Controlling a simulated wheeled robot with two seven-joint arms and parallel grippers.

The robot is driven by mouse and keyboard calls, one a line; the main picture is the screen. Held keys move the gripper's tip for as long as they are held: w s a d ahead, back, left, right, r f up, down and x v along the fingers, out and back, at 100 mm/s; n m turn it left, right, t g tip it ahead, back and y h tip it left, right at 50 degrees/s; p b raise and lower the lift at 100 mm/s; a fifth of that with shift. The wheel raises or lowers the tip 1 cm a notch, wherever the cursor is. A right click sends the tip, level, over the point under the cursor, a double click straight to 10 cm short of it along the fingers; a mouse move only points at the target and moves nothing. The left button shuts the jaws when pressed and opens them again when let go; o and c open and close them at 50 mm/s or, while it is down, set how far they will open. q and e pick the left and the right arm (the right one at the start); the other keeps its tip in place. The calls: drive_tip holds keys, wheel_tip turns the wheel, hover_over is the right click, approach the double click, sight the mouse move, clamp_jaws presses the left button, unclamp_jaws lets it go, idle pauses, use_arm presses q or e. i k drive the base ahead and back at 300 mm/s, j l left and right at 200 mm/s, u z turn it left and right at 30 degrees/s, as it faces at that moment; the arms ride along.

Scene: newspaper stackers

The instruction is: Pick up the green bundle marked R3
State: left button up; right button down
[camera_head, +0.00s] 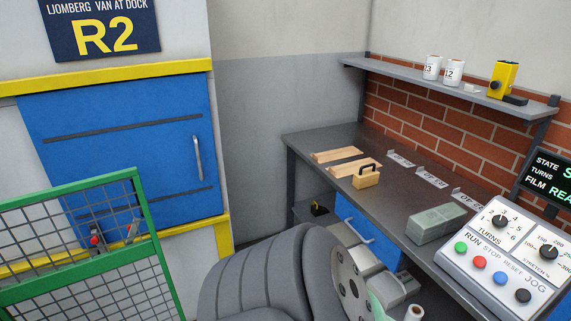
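A grey-green block-like bundle (437,222) lies on the dark workbench (340,143), near its front edge and left of the control panel. No R3 mark can be read on it. It is the only greenish bundle in view, and nothing touches it from above. Neither of my grippers can be made out. A large grey ribbed shape and a round grey part fill the bottom middle, probably my own arm, and hide what is behind them.
The control panel (504,254) stands right of the bundle. Wooden pieces (337,154), a small tan box with a black handle (366,179) and label holders (431,177) are on the bench. A shelf (440,84) overhangs its back. A green mesh frame (140,210) stands left.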

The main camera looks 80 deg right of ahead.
sight(423, 227)
drive_tip(key=z, duration=3.8)
